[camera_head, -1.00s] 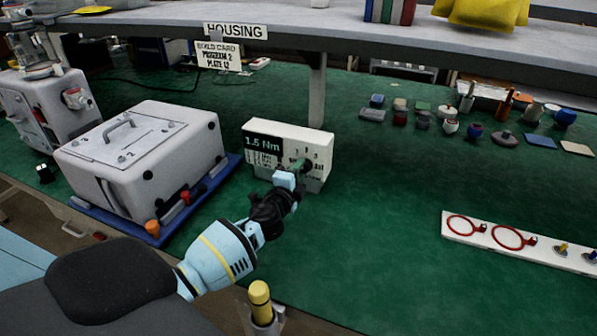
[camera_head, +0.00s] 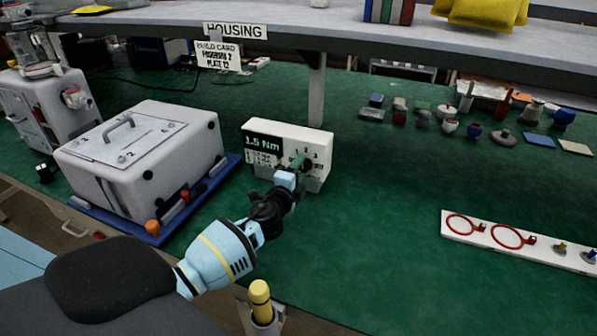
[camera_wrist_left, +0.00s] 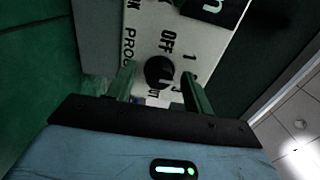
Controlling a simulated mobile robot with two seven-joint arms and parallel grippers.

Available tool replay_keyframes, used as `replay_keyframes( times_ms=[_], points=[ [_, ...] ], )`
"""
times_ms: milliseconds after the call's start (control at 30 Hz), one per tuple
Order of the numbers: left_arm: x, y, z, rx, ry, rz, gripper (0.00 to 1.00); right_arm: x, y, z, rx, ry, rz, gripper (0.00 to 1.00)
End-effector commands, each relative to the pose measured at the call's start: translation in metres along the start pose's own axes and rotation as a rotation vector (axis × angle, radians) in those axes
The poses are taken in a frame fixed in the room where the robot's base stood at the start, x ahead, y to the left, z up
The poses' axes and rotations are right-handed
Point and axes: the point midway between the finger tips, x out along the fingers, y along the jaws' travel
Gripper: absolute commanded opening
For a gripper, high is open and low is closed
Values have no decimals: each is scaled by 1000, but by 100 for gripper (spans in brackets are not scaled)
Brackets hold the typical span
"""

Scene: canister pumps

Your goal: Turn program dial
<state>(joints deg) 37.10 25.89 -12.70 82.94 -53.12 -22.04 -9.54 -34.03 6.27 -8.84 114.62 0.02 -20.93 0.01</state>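The white controller box (camera_head: 318,145) stands on the green bench, with a dark display reading "1.5 Nm" and printed marks. Its round black program dial (camera_wrist_left: 159,72) shows in the left wrist view, near the labels "OFF" and "1" on the white panel. In the head view the dial is mostly hidden by my gripper. My left gripper (camera_head: 299,162) is at the box's front face. In the left wrist view the gripper (camera_wrist_left: 160,82) has one finger on each side of the dial, with visible gaps, so it looks open. My right gripper is not in view.
A white housing (camera_head: 140,150) on a blue tray (camera_head: 220,178) stands left of the box. A shelf post (camera_head: 317,95) rises behind it. A yellow-topped tool (camera_head: 260,293) stands at the front edge. A white strip with red rings (camera_head: 513,238) lies right. The middle bench is clear.

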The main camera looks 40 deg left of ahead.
Motion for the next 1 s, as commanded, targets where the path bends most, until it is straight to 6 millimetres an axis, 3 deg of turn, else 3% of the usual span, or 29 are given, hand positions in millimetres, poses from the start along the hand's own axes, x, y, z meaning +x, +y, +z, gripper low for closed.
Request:
replay_keyframes(
  times_ms=[267,700,1000],
  points=[
    [-5,0,0,-1,1,-1,51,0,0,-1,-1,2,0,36],
    [-64,1,0,0,1,1,51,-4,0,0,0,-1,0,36],
    [-78,0,0,0,-1,0,51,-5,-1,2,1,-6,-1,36]
  ],
)
